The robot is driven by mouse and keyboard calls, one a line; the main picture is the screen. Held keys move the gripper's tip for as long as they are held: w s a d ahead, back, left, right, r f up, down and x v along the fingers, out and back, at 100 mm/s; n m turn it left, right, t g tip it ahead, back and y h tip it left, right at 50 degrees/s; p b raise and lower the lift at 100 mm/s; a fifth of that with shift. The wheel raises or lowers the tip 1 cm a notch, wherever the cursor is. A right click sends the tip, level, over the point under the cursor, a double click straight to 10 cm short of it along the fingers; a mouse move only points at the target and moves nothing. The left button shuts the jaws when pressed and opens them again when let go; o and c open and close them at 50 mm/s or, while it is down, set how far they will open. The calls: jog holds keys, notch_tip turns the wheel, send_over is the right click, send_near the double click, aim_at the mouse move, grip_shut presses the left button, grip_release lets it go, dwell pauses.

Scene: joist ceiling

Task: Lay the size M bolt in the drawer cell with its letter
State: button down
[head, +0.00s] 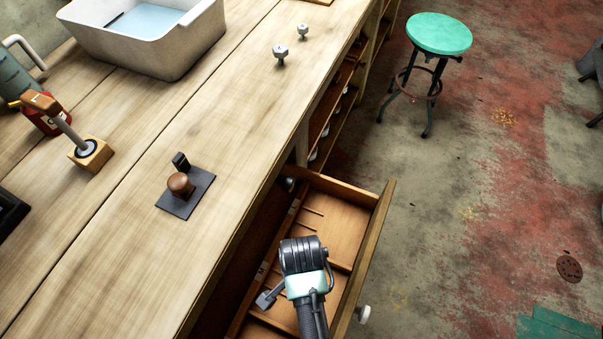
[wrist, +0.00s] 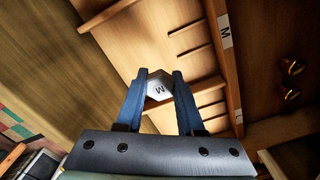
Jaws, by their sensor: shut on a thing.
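The size M bolt (wrist: 159,88) has a pale grey hexagonal head marked M. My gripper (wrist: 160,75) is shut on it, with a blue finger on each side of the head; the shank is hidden. The wooden drawer (head: 384,215) is pulled out from the bench. In the head view my gripper (head: 268,299) is over the drawer's left part, and the bolt cannot be made out. The wrist view shows a white M label (wrist: 225,31) on a drawer rail to the right of the bolt. Low ribs lie beside that rail. The bolt's height above the floor is unclear.
Two other grey bolts, a nearer one (head: 280,53) and a farther one (head: 303,31), stand on the bench. A brown knob on a dark plate (head: 188,192), a stamp-like tool (head: 90,154) and a white basin (head: 185,62) are there too. A green stool (head: 439,34) stands beyond the drawer.

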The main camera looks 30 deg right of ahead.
notch_tip(320, 180, down, 8)
jog(key=shift+f+b, duration=0.1)
jog(key=shift+b, duration=0.65)
jog(key=shift+f, duration=0.1)
jog(key=c, duration=0.8)
grip_release()
notch_tip(320, 180, up, 12)
jog(key=p, duration=0.2)
jog(key=shift+p, duration=0.35)
